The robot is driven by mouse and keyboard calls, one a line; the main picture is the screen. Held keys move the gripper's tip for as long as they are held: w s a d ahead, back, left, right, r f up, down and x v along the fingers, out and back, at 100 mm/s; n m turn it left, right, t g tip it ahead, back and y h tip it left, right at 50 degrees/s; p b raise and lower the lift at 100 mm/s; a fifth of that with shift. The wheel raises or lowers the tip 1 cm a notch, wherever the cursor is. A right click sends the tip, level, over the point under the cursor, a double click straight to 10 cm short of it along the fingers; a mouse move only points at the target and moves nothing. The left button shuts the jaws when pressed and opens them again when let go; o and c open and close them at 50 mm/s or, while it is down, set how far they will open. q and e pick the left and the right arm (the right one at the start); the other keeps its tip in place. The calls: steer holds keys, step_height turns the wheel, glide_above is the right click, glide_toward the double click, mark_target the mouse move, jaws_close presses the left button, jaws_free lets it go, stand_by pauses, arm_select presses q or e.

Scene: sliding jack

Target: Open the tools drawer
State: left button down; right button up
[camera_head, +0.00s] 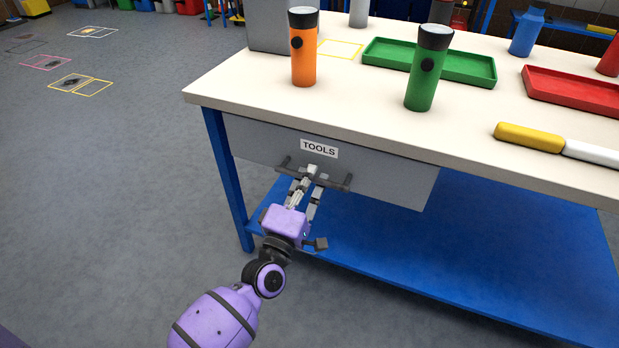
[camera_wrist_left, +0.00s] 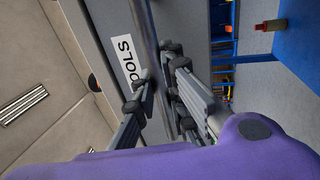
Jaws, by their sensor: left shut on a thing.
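The tools drawer (camera_head: 385,180) is a grey front under the tabletop with a white TOOLS label (camera_head: 319,149). It looks closed beneath the table edge. Its dark bar handle (camera_head: 338,184) runs across the front below the label. My left gripper (camera_head: 313,174) is shut on the handle near its middle. In the left wrist view, the fingers (camera_wrist_left: 160,75) lie on both sides of the handle bar (camera_wrist_left: 148,35), beside the label (camera_wrist_left: 126,60). The exact finger contact is partly hidden. My right gripper is not in view.
On the white workbench (camera_head: 240,80) stand an orange flashlight (camera_head: 304,50), a green flashlight (camera_head: 425,80), a green tray (camera_head: 375,50) and a red tray (camera_head: 560,85). A blue lower shelf (camera_head: 480,270) and blue leg (camera_head: 228,175) are near my arm. Open floor lies left.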

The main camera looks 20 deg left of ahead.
arm_select(q)
steer(key=shift+s, duration=0.1)
steer(key=s+p, duration=0.4)
steer(key=s, duration=2.4)
steer(key=shift+s+a, duration=0.2)
steer(key=shift+a, duration=0.25)
steer(key=c, duration=1.8)
jaws_free()
steer(key=shift+o, duration=0.2)
steer(key=v, duration=1.2)
